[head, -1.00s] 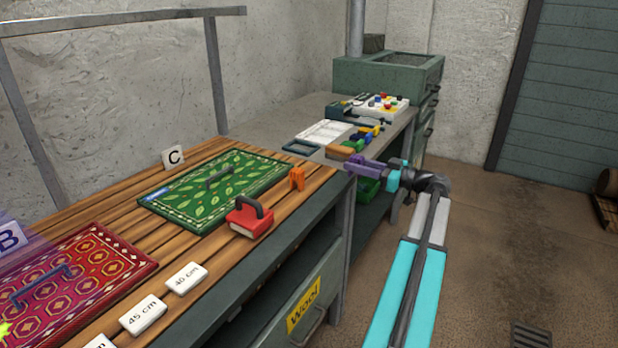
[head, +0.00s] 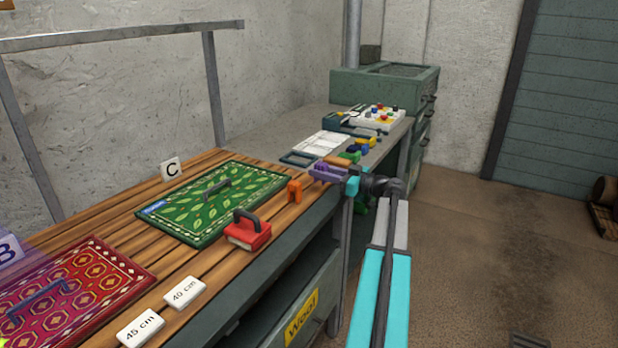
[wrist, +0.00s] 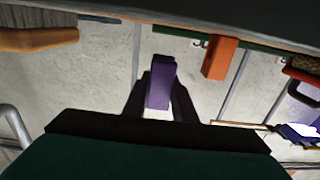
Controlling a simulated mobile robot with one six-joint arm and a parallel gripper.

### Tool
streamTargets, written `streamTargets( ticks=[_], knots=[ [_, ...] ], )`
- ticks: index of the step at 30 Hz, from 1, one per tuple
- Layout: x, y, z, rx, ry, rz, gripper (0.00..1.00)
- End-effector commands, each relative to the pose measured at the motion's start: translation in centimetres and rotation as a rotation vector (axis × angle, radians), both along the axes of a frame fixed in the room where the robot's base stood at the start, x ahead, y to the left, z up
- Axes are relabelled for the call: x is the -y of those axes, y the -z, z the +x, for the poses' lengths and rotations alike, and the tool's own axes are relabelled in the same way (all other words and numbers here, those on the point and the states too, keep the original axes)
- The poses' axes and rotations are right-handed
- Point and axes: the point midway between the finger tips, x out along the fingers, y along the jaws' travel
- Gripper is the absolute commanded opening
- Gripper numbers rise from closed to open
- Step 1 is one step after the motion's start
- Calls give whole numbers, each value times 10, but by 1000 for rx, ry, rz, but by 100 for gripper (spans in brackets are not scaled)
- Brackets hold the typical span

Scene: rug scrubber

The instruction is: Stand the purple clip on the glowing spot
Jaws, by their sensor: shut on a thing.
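The purple clip (head: 325,173) is held in my gripper (head: 338,178) near the right end of the slatted wooden bench top, beside the orange clip (head: 294,191). In the wrist view the purple clip (wrist: 160,82) sits between the two dark fingers (wrist: 160,100), which are shut on it. A bright yellow-green patch (head: 3,343) shows at the bottom left corner, by the red rug (head: 85,280). It is mostly cut off, and I cannot tell whether it is the glowing spot.
A green rug (head: 180,225) with a dark handle and a red block (head: 247,237) with a handle lie on the bench. White cards (head: 185,292) line its front edge. A translucent purple area (head: 25,262) shows at left. A grey table (head: 290,130) with tools stands behind.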

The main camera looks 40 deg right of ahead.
Motion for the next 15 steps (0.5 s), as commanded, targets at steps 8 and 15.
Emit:
streamTargets(
  ticks=[8, 15],
  knots=[
    [-5, 2, 19, 0, 0, 0, 3],
    [-5, 2, 19, 0, -1, 0, 3]
  ],
)
